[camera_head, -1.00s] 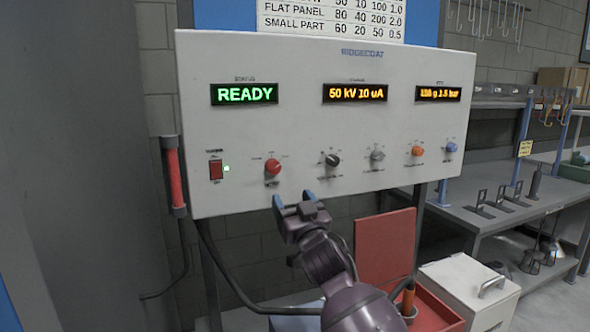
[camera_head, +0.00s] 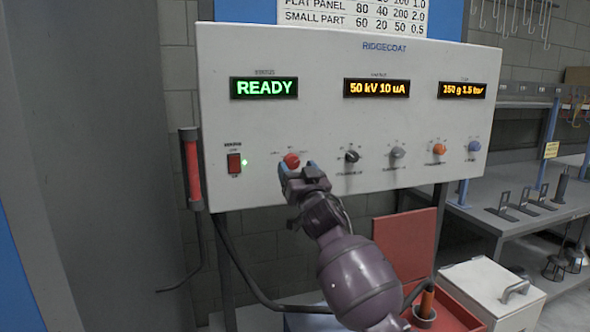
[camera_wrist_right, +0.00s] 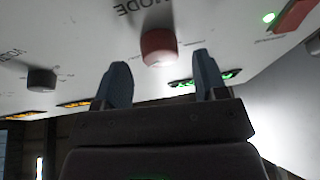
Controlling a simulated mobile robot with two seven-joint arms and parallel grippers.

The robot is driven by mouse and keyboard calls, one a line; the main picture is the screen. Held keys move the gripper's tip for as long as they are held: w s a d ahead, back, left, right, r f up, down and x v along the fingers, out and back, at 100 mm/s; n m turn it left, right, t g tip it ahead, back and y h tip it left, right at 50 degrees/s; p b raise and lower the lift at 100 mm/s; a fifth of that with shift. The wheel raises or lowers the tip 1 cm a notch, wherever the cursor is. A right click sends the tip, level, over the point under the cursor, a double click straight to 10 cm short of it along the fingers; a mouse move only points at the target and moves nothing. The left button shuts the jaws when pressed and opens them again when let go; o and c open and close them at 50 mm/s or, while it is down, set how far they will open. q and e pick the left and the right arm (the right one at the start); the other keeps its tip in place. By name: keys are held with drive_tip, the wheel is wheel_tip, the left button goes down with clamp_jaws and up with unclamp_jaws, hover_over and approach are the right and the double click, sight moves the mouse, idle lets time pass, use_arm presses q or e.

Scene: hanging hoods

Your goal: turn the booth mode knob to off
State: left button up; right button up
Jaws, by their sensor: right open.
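The control panel (camera_head: 330,205) is a white box with a green READY display and two amber displays. The red mode knob (camera_head: 291,160) is on its lower left; in the right wrist view the red knob (camera_wrist_right: 158,47) has the word MODE beside it. My right gripper (camera_head: 303,170) is just below the knob in the head view. In the wrist view its blue fingertips (camera_wrist_right: 165,80) are apart, the knob ahead of and between them, not visibly touched. The knob's pointer position is not readable. My left gripper is not in view.
A black knob (camera_head: 352,156), a grey knob (camera_head: 397,152), an orange knob (camera_head: 439,149) and a blue knob (camera_head: 474,146) lie right of the red knob. A red rocker switch (camera_head: 234,163) with a green light is left. A red bin (camera_head: 452,318) stands below.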

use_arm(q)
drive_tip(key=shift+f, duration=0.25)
use_arm(e)
drive_tip(key=shift+x, duration=0.8)
drive_tip(key=shift+c, duration=0.3)
